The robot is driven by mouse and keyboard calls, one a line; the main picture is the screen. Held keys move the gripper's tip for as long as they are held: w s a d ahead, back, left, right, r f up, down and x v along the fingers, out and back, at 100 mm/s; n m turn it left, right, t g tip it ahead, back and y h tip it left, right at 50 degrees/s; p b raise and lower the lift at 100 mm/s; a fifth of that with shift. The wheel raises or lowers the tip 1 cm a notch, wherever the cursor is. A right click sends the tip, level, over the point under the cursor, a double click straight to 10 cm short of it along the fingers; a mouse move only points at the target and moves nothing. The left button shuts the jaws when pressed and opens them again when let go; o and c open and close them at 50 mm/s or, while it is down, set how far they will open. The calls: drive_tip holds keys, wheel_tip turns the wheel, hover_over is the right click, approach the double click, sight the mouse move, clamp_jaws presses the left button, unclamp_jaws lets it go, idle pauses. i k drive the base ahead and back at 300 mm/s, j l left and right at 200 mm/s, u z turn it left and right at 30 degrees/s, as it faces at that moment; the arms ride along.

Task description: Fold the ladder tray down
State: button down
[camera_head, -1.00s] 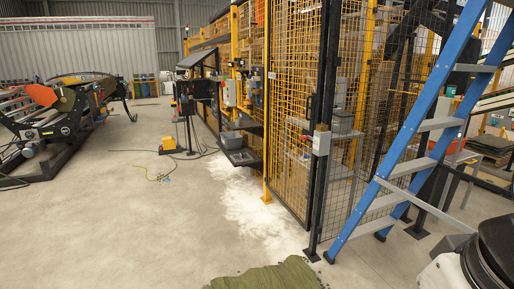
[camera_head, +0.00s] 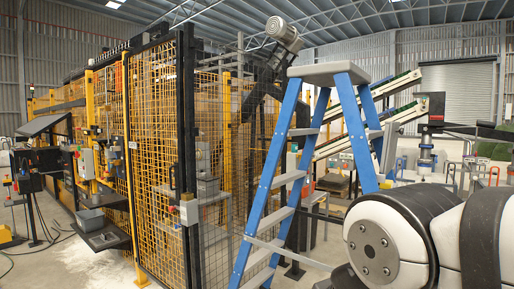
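A blue stepladder (camera_head: 269,187) with grey treads stands upright with its legs spread, right of centre. Its flat grey top (camera_head: 326,73) lies level at the upper end of the rails. A thin grey brace (camera_head: 290,253) runs between the front and rear legs low down. I cannot make out a separate folding tray apart from this top. White and black links of my arm fill the lower right and hide part of the ladder's rear side. My gripper is not in view.
A yellow mesh fence (camera_head: 158,160) with black posts stands left of the ladder, close behind it. Conveyors (camera_head: 400,85) rise behind the ladder. Concrete floor (camera_head: 90,268) shows at lower left.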

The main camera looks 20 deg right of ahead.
sight(391, 134)
drive_tip(key=z, duration=1.3)
